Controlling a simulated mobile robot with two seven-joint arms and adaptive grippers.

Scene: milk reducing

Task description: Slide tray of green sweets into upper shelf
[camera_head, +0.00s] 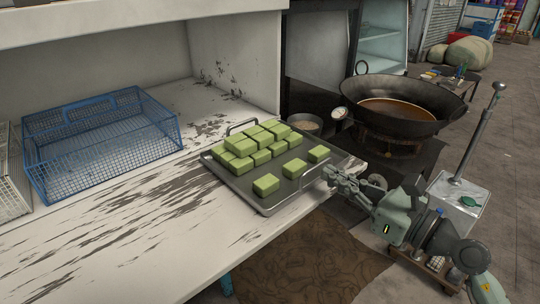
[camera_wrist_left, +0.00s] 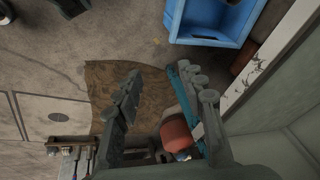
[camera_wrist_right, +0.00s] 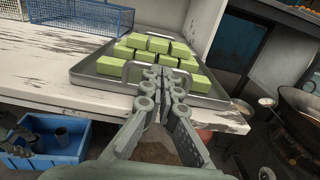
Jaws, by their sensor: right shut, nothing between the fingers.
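The metal tray (camera_head: 290,183) of green sweets (camera_head: 243,164) lies flat on the worn white lower surface, near its right end. In the right wrist view the tray (camera_wrist_right: 100,86) and sweets (camera_wrist_right: 108,66) lie ahead of my fingers. My right gripper (camera_head: 329,173) is shut and empty at the tray's near right handle (camera_head: 312,174). Its fingertips (camera_wrist_right: 158,73) overlap the handle in the right wrist view; I cannot tell if they touch. The upper shelf (camera_head: 120,14) shows only as a front edge overhead. My left gripper (camera_wrist_left: 163,85) is open, empty, over the floor, and outside the head view.
A blue wire basket (camera_head: 100,150) stands left on the same surface. A white side panel (camera_head: 237,65) rises behind the tray. A large wok (camera_head: 400,105) stands right, and a metal bowl (camera_head: 305,124) sits behind the tray. The surface front is clear.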

